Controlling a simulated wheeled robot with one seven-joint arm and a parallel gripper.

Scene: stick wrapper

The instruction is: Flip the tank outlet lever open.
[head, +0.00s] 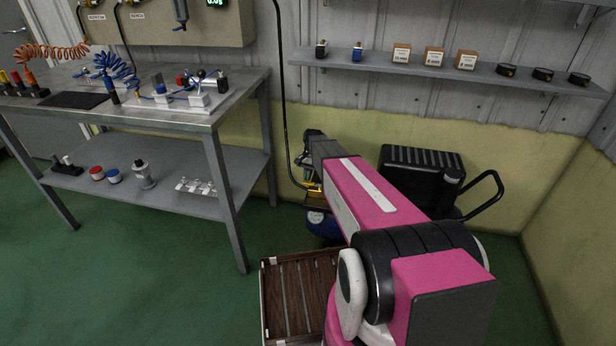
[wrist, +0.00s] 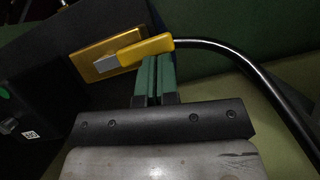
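The yellow outlet lever (wrist: 147,51) lies across the upper middle of the wrist view, over a gold-coloured block (wrist: 101,68) with a small grey piece at its left end. My gripper (wrist: 157,58) has its green fingers side by side, with only a thin dark line between them. Nothing shows held between them. The fingertips are right at the lever's lower edge; I cannot tell whether they touch it. In the head view a small yellow part (head: 313,187) shows beside my arm. My arm hides the fingers and most of the tank there.
A black hose (wrist: 246,62) curves from beside the lever to the lower right; it also hangs down the wall (head: 281,100). A black ribbed unit (head: 423,165) stands right of my arm. A metal workbench (head: 225,100) is at left, a slatted wooden crate (head: 264,300) in front.

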